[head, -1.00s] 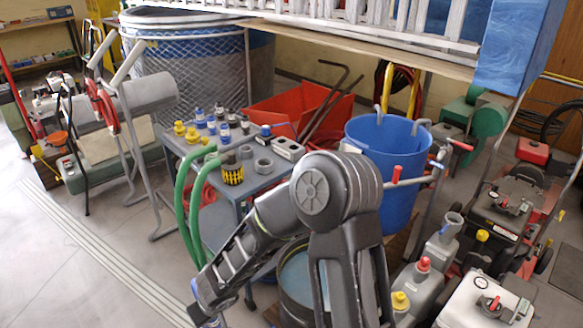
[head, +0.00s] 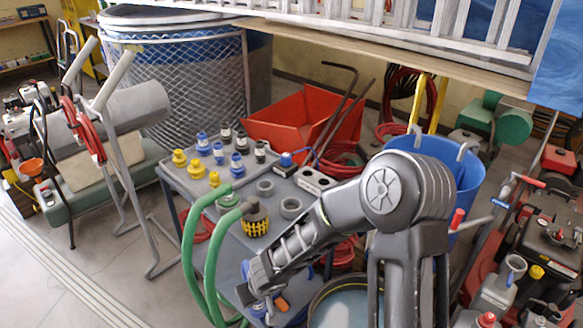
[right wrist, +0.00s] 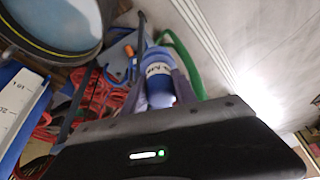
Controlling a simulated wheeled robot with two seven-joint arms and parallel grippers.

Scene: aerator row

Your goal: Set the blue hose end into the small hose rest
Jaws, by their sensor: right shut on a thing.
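My right gripper (head: 260,308) is low beside the grey cart, just right of the green hoses, partly hidden by its own arm. In the right wrist view its fingers (right wrist: 162,92) are shut on a blue cylinder with a white lettered band, which looks like the blue hose end (right wrist: 160,82). A little blue shows at the gripper in the head view. On the cart top (head: 216,222) are a small grey ring (head: 265,187) and a wider one (head: 291,208); I cannot tell for sure which is the small hose rest. My left gripper is not in view.
Green hoses (head: 190,262) arch over the cart's left edge, close to my gripper. Yellow and blue fittings (head: 219,152), a black-yellow cup (head: 255,222) and a grey holed block (head: 312,180) crowd the top. A round tub (head: 345,300) stands right of the gripper.

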